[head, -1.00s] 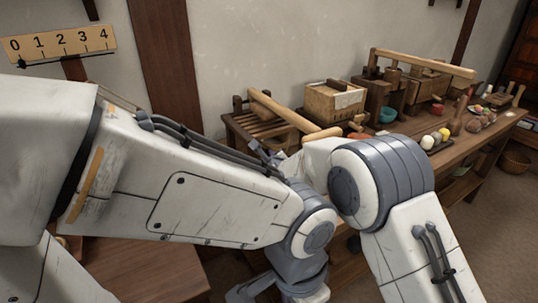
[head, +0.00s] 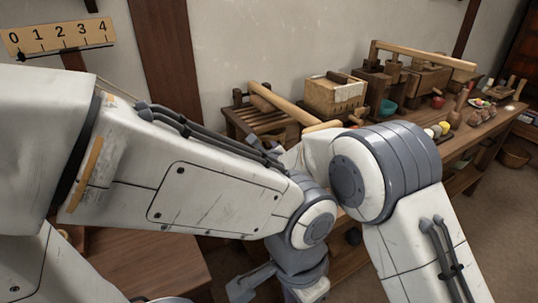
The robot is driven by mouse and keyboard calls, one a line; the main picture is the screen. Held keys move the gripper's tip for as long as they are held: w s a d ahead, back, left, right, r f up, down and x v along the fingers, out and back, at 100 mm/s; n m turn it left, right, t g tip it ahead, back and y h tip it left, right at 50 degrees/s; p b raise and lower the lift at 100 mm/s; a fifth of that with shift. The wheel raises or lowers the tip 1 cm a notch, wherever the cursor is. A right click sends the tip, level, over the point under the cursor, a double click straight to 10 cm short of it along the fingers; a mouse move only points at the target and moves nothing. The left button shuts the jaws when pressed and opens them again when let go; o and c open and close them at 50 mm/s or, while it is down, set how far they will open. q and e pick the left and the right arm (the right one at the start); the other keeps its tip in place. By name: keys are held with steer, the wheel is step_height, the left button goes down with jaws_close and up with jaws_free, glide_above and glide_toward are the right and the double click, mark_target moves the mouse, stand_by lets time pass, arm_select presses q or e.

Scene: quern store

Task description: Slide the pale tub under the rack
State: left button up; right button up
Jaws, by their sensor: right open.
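The slatted wooden rack (head: 264,122) stands at the left end of the long bench, against the wall. My arms hide its lower front and the space under it. My right gripper (head: 272,151) is just in front of the rack, mostly hidden behind my left arm. Only small grey parts of it show, and it is open. I cannot make out the pale tub for certain. A thin pale curved rim shows at the bottom edge, too cropped to name.
The long wooden bench (head: 487,133) runs along the wall. A wooden box (head: 334,95) stands right of the rack, with a teal bowl (head: 387,110) further right. A lower brown tabletop (head: 150,262) is at bottom left. A basket (head: 514,157) is at far right.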

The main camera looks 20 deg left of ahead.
steer(key=v, duration=0.9)
